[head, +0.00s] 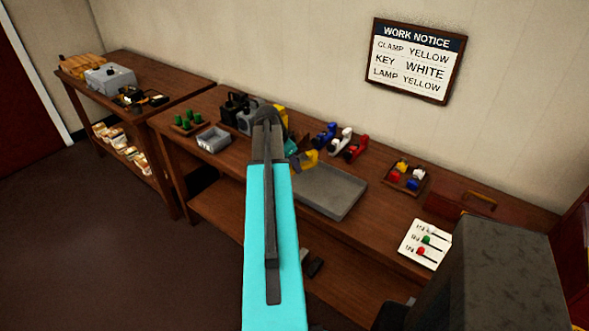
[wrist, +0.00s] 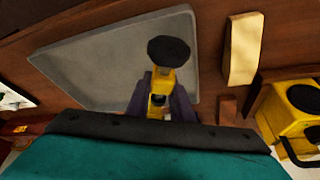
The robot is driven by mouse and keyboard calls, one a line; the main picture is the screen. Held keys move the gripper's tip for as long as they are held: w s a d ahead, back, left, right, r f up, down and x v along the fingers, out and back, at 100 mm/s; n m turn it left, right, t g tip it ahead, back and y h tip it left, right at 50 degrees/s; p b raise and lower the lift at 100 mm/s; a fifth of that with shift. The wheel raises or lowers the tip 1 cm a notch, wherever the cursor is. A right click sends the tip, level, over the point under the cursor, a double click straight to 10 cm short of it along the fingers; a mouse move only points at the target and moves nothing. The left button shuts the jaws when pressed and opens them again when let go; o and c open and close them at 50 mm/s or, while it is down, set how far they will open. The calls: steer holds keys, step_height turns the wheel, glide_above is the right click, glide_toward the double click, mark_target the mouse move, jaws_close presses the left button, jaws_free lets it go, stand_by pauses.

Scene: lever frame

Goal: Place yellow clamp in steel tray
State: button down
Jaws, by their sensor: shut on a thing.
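The yellow clamp (head: 308,159) is held in my gripper (head: 293,156), which is mostly hidden behind my arm in the head view. In the wrist view the yellow clamp (wrist: 160,78), with a round black end, sits between the two dark fingers of my gripper (wrist: 161,101). The grey steel tray (head: 335,192) lies on the bench, its left part hidden by my arm. In the wrist view the steel tray (wrist: 90,60) is behind the clamp, which appears above it near one end. Any gap between clamp and tray cannot be judged.
Blue (head: 325,134), white (head: 341,138) and red (head: 356,147) clamps stand behind the tray. A box of coloured pieces (head: 407,177) and a white slider card (head: 425,243) are to the right. A small grey bin (head: 213,139) is left. A wall notice (head: 415,60) reads "CLAMP YELLOW".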

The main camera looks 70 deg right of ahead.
steer(key=shift+w+d, duration=0.2)
steer(key=shift+d, duration=0.3)
steer(key=shift+f, duration=0.2)
steer(key=shift+f+p, duration=1)
steer(key=shift+f, duration=0.6)
steer(key=shift+f, duration=0.15)
steer(key=c, duration=1.6)
jaws_free()
steer(key=shift+o, duration=0.2)
steer(key=shift+a+r, duration=0.1)
steer(key=shift+r, duration=0.1)
steer(key=shift+b+v, duration=1.6)
steer(key=shift+v, duration=4.35)
steer(key=shift+w, duration=0.1)
